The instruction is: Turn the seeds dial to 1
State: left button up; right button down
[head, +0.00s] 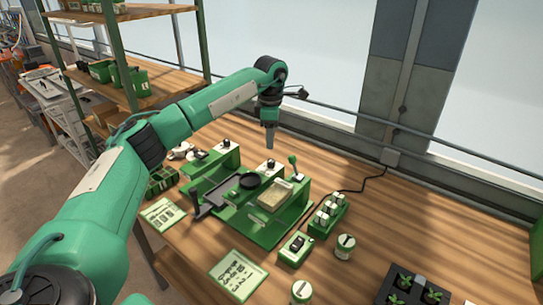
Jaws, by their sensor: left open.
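The green tray seeder (262,228) stands on the wooden bench in the middle of the head view. Two dark knobs on white faces show at its back: one knob (226,143) at the left and another knob (270,164) near the middle. The lettering is too small to read, so I cannot tell which is the seeds dial. My left gripper (270,143) points down above and behind the middle knob, apart from it in the picture. It is open and holds nothing that I can see. My right gripper is not in view.
A lever with a green ball (292,159) rises right of the middle knob. A switch box (295,249), a rack of small jars (327,214) and a seedling tray (412,290) stand to the right. A printed card (239,273) lies in front.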

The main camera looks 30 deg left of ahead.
aim_at(271, 160)
pick_arm(q)
notch_tip(271, 160, down, 8)
jog(key=shift+r+p, duration=0.1)
jog(key=shift+p, duration=0.5)
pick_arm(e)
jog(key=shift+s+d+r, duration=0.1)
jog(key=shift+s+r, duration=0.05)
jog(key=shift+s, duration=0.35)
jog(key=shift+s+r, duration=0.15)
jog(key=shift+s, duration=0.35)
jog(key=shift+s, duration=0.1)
pick_arm(q)
jog(key=shift+c, duration=0.3)
jog(key=c, duration=0.7)
jog(key=shift+c, duration=1.2)
